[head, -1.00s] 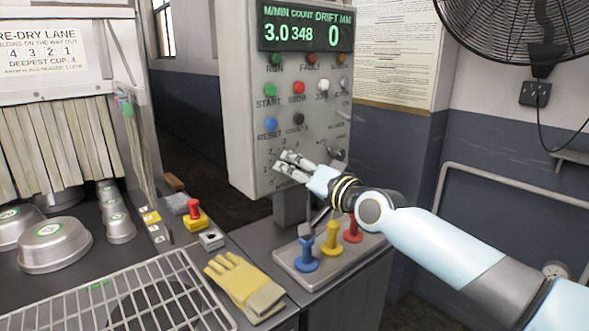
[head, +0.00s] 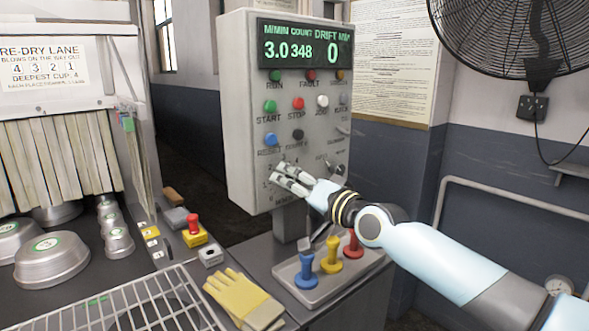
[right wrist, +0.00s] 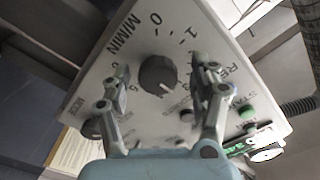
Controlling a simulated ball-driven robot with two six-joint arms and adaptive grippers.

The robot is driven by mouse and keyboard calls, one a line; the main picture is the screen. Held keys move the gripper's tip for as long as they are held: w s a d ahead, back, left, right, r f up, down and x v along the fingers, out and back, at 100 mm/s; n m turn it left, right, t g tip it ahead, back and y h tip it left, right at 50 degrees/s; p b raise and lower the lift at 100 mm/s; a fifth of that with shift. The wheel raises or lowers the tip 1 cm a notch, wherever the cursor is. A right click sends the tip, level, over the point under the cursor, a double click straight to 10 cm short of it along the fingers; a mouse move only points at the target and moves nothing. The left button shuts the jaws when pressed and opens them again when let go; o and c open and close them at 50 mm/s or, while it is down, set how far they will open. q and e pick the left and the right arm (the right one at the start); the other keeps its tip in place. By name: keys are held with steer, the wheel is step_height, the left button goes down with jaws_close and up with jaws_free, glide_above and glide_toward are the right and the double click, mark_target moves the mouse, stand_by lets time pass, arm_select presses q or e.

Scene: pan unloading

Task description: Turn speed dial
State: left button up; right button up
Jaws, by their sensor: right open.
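The speed dial (right wrist: 158,75) is a dark round knob on the grey control panel (head: 240,120). In the right wrist view it has numbers around it, the word M/MIN above and a pale mark on its lower edge. My right gripper (head: 277,172) is open at the panel's lower left. In the right wrist view its fingers (right wrist: 162,70) stand on either side of the dial, with visible gaps. In the head view the fingers hide the dial. The display (head: 305,48) reads 3.0 M/MIN, count 348 and drift 0. My left gripper is not in view.
Several buttons and lamps sit above the dial, including a blue reset button (head: 270,139). Another dark knob (head: 338,170) is at the panel's lower right. Blue, yellow and red levers (head: 331,255) stand below. A yellow glove (head: 240,297) and a red-topped yellow switch (head: 194,235) lie left.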

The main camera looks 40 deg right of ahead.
mark_target(283, 136)
step_height(283, 136, up, 10)
steer(key=shift+f, duration=0.15)
stand_by(0.3)
steer(key=shift+f, duration=0.1)
